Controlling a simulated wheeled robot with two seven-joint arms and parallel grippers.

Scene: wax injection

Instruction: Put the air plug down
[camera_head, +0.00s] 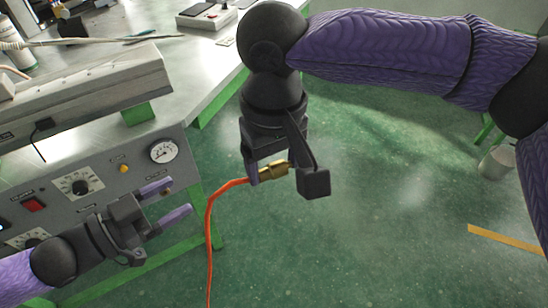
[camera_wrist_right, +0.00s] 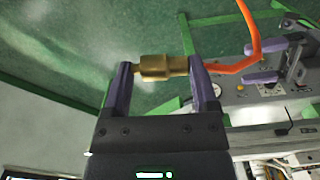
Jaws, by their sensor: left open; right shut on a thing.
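The air plug (camera_head: 272,171) is a brass fitting on the end of an orange hose (camera_head: 210,220). My right gripper (camera_head: 276,172) is shut on the air plug and holds it in the air over the green floor. In the right wrist view the plug (camera_wrist_right: 160,67) lies crosswise between the two purple fingers, and the orange hose (camera_wrist_right: 240,66) leaves it to the right. My left gripper (camera_head: 170,202) is open and empty, in front of the grey machine panel (camera_head: 105,176). It is apart from the plug and hose.
The panel carries a pressure gauge (camera_head: 162,151), dials and a red switch (camera_head: 34,204). A light worktable (camera_head: 200,75) with green legs stands behind it. A grey bucket (camera_head: 496,163) is on the floor at right. The floor (camera_head: 390,220) below my right gripper is clear.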

